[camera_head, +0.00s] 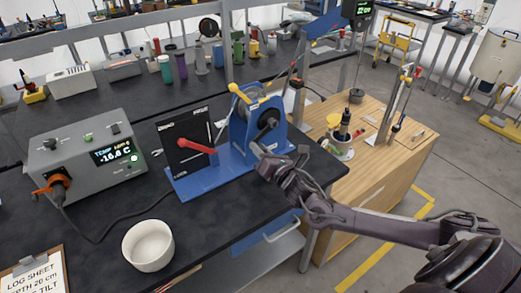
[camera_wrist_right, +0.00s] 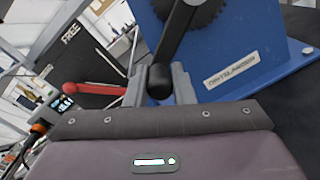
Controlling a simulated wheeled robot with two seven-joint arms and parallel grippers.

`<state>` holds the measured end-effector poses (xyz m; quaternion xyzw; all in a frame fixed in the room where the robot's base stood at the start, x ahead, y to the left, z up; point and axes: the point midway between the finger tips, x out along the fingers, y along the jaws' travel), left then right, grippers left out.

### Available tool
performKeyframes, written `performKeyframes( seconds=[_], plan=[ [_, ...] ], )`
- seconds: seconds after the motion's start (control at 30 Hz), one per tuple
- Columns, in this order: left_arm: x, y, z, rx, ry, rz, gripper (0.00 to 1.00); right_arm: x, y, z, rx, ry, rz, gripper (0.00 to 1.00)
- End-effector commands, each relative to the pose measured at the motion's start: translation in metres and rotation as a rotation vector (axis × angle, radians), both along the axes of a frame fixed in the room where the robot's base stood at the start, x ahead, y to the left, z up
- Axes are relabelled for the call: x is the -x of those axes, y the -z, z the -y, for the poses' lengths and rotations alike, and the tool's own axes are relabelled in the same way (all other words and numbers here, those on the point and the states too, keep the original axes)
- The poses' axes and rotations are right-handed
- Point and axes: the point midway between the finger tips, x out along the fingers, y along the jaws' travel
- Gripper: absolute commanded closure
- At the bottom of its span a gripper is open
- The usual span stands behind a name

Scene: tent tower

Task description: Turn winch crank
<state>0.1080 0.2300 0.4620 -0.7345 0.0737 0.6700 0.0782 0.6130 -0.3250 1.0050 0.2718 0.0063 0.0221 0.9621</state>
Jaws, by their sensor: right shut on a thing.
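The winch (camera_head: 241,128) is a blue frame with a dark drum, standing on a blue base plate on the black bench. Its black crank (camera_head: 268,124) is on the side facing my right arm. My right gripper (camera_head: 259,153) reaches the crank from the lower right. In the right wrist view, the fingers of my right gripper (camera_wrist_right: 161,82) are shut around the black crank knob (camera_wrist_right: 160,77), with the crank arm (camera_wrist_right: 178,40) running up from it. The fingers partly hide the knob. My left gripper is not in view.
A black panel (camera_head: 182,138) marked FREE, with a red lever (camera_head: 200,147), stands left of the winch. A grey temperature box (camera_head: 88,150) with a cable and a white bowl (camera_head: 148,246) are farther left. A wooden table (camera_head: 385,160) with tools is at right.

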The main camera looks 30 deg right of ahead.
Motion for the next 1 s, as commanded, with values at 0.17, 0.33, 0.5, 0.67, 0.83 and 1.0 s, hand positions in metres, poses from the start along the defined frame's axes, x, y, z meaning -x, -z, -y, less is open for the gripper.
performKeyframes(
  seconds=[0.17, 0.33, 0.5, 0.67, 0.83, 1.0],
  plan=[
    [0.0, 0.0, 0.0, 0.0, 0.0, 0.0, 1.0, 0.0, 0.0, 0.0, 0.0, 0.001, -0.001, 1.0],
    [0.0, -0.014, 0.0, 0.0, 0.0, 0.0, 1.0, 0.001, -0.014, -0.005, -0.116, 0.0, -0.009, 1.0],
    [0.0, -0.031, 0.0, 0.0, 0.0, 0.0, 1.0, 0.001, -0.03, -0.01, -0.323, 0.002, -0.028, 1.0],
    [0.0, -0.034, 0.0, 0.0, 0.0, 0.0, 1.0, 0.001, -0.035, -0.011, -0.416, 0.002, -0.033, 1.0],
    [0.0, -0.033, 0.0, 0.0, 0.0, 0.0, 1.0, 0.001, -0.034, -0.011, -0.421, 0.001, -0.033, 1.0],
    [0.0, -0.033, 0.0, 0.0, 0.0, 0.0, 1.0, 0.001, -0.034, -0.011, -0.419, 0.002, -0.032, 0.7]
  ],
)
